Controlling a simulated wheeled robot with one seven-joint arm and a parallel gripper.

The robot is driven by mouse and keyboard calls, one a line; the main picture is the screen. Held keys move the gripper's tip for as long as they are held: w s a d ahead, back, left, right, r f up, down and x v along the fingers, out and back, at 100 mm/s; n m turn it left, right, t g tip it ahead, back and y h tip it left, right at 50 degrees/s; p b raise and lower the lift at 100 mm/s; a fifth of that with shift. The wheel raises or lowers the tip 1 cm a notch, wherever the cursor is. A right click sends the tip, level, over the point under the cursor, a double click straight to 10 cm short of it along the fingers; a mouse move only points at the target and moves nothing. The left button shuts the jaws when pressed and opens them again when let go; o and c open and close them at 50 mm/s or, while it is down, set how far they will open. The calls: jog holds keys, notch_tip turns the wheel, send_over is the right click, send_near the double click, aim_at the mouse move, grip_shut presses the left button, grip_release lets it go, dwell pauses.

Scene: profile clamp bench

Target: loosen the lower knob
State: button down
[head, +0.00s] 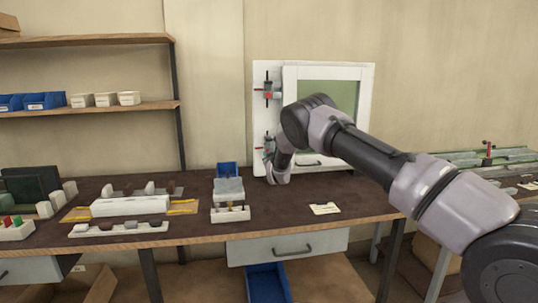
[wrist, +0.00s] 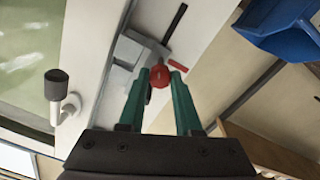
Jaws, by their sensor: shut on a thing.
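The lower knob (wrist: 160,76) is red and sits between the green fingertips of my gripper (wrist: 158,84) in the wrist view. My gripper is shut on it. The knob belongs to a grey clamp (wrist: 138,52) with a black rod (wrist: 174,22), fixed on a white frame. In the head view the lower clamp (head: 268,146) is at the left edge of the white panel, partly hidden by my arm, and my fingers cannot be made out there. The upper clamp (head: 268,92), with red parts, is above it and clear of my arm.
A green-paned white panel (head: 300,72) stands at the back of the bench (head: 300,222). A black-tipped handle (wrist: 57,88) sticks out near my gripper. A paper label (head: 325,208) lies on the right.

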jog(key=shift+f+n+y, duration=0.1)
jog(key=shift+n+y, duration=0.15)
jog(key=shift+n, duration=3.9)
jog(key=shift+f+n+y, duration=0.1)
jog(key=shift+n+y, duration=0.15)
jog(key=shift+n, duration=3.9)
jog(key=shift+r+n, duration=0.1)
jog(key=shift+n, duration=0.2)
jog(key=c, duration=0.6)
grip_release()
jog(key=shift+s, duration=0.1)
jog(key=v, duration=1)
jog(key=shift+s, duration=0.3)
